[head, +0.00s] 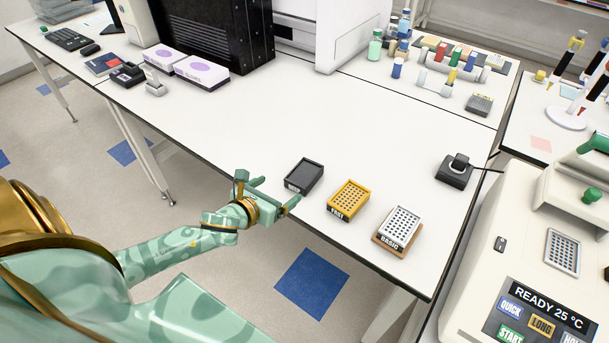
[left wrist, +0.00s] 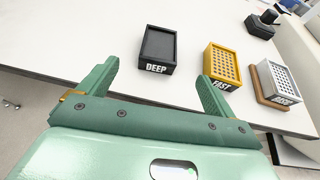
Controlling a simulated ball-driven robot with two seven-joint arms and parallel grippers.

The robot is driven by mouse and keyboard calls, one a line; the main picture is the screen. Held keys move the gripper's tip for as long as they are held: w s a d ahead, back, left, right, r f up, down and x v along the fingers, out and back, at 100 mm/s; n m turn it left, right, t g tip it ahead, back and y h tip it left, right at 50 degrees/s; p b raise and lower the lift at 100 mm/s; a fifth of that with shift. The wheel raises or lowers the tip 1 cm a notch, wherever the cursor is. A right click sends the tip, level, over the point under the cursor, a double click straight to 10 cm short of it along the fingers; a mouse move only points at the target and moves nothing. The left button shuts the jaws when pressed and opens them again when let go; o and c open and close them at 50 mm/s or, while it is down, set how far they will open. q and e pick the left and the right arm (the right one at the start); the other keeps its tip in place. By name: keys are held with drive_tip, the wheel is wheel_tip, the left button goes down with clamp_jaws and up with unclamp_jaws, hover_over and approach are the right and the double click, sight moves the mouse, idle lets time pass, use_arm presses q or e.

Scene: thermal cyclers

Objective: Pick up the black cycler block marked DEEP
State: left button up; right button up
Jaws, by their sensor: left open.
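The black block marked DEEP (head: 304,176) lies on the white table near its front edge, left of the other blocks. In the left wrist view the DEEP block (left wrist: 158,50) shows its white label facing me, ahead of the fingers. My left gripper (head: 273,194) is open and empty, just short of the DEEP block at the table's front edge. Its two green fingers (left wrist: 158,84) are spread in the left wrist view, with the block beyond the gap between them. My right gripper does not show.
A yellow FAST block (head: 349,199) and a silver BASIC block (head: 400,226) on a brown base stand to the right. A black device (head: 455,171) is farther right, beside the thermal cycler (head: 530,265). The white table (head: 250,125) is clear behind the DEEP block.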

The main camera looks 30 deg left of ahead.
use_arm(q)
drive_tip(key=b, duration=0.1)
approach(308, 170)
drive_tip(key=shift+w+a+f, duration=0.2)
drive_tip(key=shift+w+f, duration=0.25)
drive_tip(key=shift+w, duration=0.15)
drive_tip(key=b+x, duration=0.1)
drive_tip(key=x, duration=0.5)
drive_tip(key=shift+d+r, duration=0.1)
drive_tip(key=shift+r, duration=0.15)
drive_tip(key=shift+c, duration=0.6)
drive_tip(key=c, duration=1.4)
drive_tip(key=shift+o, duration=0.2)
drive_tip(key=shift+r, duration=0.1)
